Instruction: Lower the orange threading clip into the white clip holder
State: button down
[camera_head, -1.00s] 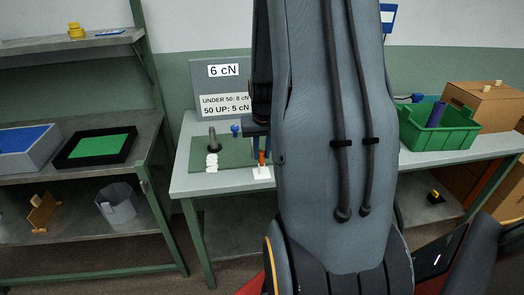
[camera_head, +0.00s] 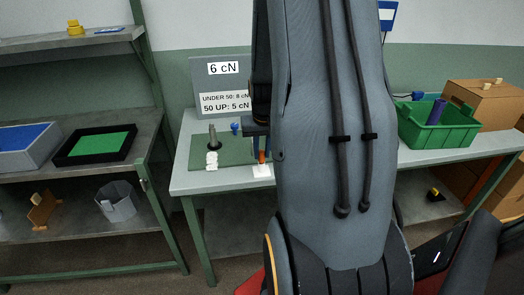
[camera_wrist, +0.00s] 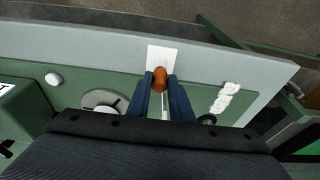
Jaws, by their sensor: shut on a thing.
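The orange threading clip (camera_head: 262,157) stands upright just above or in the white clip holder (camera_head: 262,170) near the front edge of the table. In the wrist view the orange clip (camera_wrist: 159,77) sits between the blue fingers of my gripper (camera_wrist: 161,88), which is shut on it. The white holder (camera_wrist: 162,55) shows there as a pale square under and beyond the clip. I cannot tell whether the clip's lower end is inside the holder. My arm hides much of the table to the right of the clip.
A sign board (camera_head: 222,88) stands behind. A green bin (camera_head: 440,128) stands right of my arm.

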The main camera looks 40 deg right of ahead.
jog(key=shift+f, duration=0.2)
jog(key=c, duration=1.5)
grip_release()
jog(key=shift+r, duration=0.15)
jog(key=b+v, duration=0.1)
jog(key=v, duration=0.6)
jog(key=shift+s+a+r+b, duration=0.1)
jog(key=shift+s+r+b, duration=0.05)
jog(key=shift+r+b, duration=0.2)
jog(key=shift+f, duration=0.1)
